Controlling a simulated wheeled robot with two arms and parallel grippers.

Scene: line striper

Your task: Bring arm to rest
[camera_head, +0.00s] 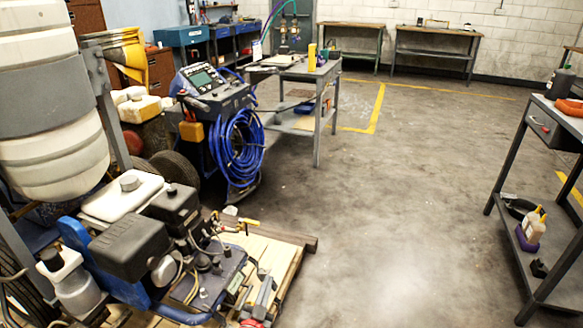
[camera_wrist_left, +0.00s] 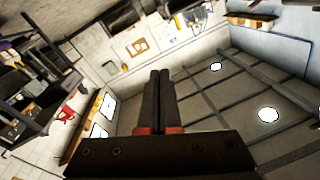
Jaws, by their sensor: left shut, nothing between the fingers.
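My left gripper (camera_head: 267,284) shows small at the bottom of the head view, in front of the pallet's right part. Its dark fingers point up, with red at their base. In the left wrist view the two black fingers of my left gripper (camera_wrist_left: 160,76) lie side by side, shut and empty. Beyond them are the ceiling (camera_wrist_left: 215,105) with round lamps and the white walls, seen tilted. Nothing touches the fingertips there. My right gripper is in neither view.
An engine machine (camera_head: 130,245) on a wooden pallet (camera_head: 285,243) fills the lower left. A blue hose coil (camera_head: 237,148) hangs on a unit behind it. A grey workbench (camera_head: 535,118) stands at right. The middle floor (camera_head: 400,200) is clear.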

